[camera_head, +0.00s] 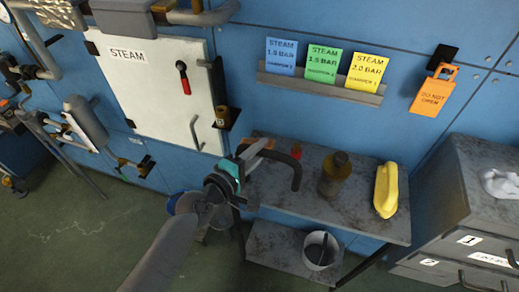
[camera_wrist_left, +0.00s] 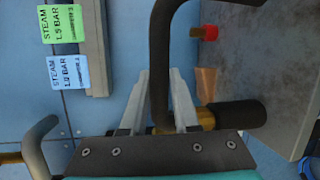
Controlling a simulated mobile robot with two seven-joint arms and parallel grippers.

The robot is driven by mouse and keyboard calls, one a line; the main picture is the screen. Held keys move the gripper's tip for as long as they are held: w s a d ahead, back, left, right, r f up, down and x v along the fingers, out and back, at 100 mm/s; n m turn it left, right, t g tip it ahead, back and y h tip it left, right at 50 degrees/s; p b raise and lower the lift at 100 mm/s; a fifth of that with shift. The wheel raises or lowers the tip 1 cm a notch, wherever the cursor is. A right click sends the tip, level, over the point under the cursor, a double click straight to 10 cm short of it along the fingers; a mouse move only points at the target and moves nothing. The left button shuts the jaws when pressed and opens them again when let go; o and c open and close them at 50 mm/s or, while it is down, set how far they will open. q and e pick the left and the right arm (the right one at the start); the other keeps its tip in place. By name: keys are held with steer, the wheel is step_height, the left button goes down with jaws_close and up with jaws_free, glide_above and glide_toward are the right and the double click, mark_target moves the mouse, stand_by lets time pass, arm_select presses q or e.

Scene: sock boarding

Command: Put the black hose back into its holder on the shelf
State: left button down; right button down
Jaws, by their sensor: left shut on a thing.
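The black hose (camera_head: 296,172) is a bent dark tube over the left end of the grey shelf table (camera_head: 335,185). My left gripper (camera_head: 262,150) is shut on it, above the table's left back corner. In the left wrist view the hose (camera_wrist_left: 160,70) runs between the two pale fingers (camera_wrist_left: 163,105) and bends away at the top. A brass fitting with a black sleeve (camera_wrist_left: 240,115) shows just beyond the fingers; I cannot tell how it joins the hose. I cannot clearly make out the hose's holder. My right gripper is not in view.
A dark brown bottle (camera_head: 334,175) and a yellow object (camera_head: 386,190) stand on the table. A small red-topped item (camera_wrist_left: 208,32) is close to the hose. A bucket (camera_head: 320,250) sits on the lower shelf. Steam cards (camera_head: 323,62) and a white cabinet (camera_head: 150,90) are on the wall.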

arm_select(q)
steer(key=shift+f, duration=0.25)
steer(key=c, duration=0.7)
jaws_free()
steer(key=shift+c, duration=0.2)
steer(key=shift+o, duration=0.8)
steer(key=b+v, duration=0.1)
steer(key=v, duration=1.4)
